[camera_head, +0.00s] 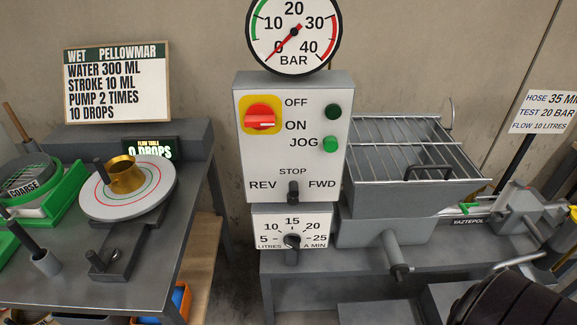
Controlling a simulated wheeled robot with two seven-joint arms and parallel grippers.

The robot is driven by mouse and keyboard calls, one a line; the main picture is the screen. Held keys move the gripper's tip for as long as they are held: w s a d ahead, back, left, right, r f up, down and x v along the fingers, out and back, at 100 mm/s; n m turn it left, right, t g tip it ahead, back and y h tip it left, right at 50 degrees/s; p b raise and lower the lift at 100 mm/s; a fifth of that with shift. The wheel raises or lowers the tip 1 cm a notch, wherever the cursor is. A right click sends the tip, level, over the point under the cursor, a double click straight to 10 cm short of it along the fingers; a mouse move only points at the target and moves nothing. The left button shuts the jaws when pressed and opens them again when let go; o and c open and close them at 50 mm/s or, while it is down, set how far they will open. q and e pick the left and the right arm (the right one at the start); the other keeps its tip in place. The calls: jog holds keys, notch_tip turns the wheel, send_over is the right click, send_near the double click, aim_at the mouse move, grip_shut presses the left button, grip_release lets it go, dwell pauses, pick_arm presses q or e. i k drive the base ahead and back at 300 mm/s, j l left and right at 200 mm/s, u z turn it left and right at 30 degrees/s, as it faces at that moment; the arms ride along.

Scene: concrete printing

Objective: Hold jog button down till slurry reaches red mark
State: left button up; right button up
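The green jog button (330,144) sits on the white face of the control box (262,165), beside the printed word JOG. Nothing touches it. A dark green lamp or button (333,111) is above it. The red rotary switch (262,117) on a yellow plate has its handle level, towards ON. The black lever (293,192) stands upright under STOP, between REV and FWD. I cannot make out slurry or a clear red level mark. The hopper (385,201) under a wire grid shows only grey inside. Neither of my grippers is in view.
A pressure gauge (293,30) tops the box, needle at the low end. A flow dial (291,241) is below. Left, a table holds a ringed disc (150,200) with a brass cone (125,177). Black ribbed coils (520,300) fill the lower right corner.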

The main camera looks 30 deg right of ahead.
aim_at(331, 143)
jog(key=z, duration=1.3)
